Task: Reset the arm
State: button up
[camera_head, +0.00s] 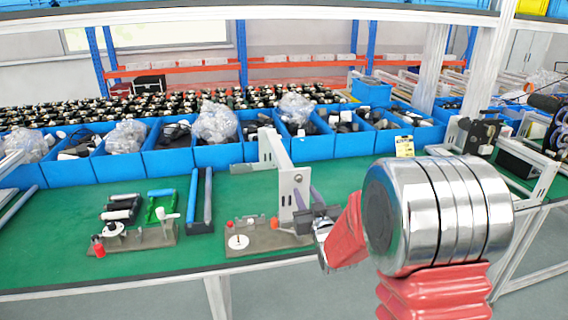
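My arm reaches in from the lower right, with a large silver joint and red ribbed sleeves. My gripper (318,219) is at the end of the arm, left of the silver joint, over the front part of the green bench (150,262). It is small and partly hidden by the red sleeve, so I cannot tell whether its fingers are open or shut. It appears close to a grey fixture (262,238) with an upright metal plate. I cannot tell whether they touch.
Blue bins (175,160) with parts and plastic bags line the back of the bench. A second fixture (140,238), black cylinders (122,208) and a green tray (160,205) stand at left. A white frame (535,175) is at right.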

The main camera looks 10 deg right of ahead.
jog(key=s+d+f+g+h, duration=0.1)
jog(key=s+f+g, duration=0.35)
jog(key=f, duration=0.55)
jog(key=s+d+f+m+g+h, duration=0.1)
jog(key=s+f+g, duration=0.3)
jog(key=s, duration=0.5)
jog(key=s+a+r+g, duration=0.1)
jog(key=s+r+g, duration=0.1)
jog(key=s+r, duration=0.6)
jog(key=s+a+r+g, duration=0.1)
jog(key=s+r, duration=0.8)
jog(key=s, duration=1)
jog(key=shift+s+a+r+m+g, duration=0.15)
jog(key=shift+a+r+m+g, duration=0.2)
jog(key=shift+a, duration=0.3)
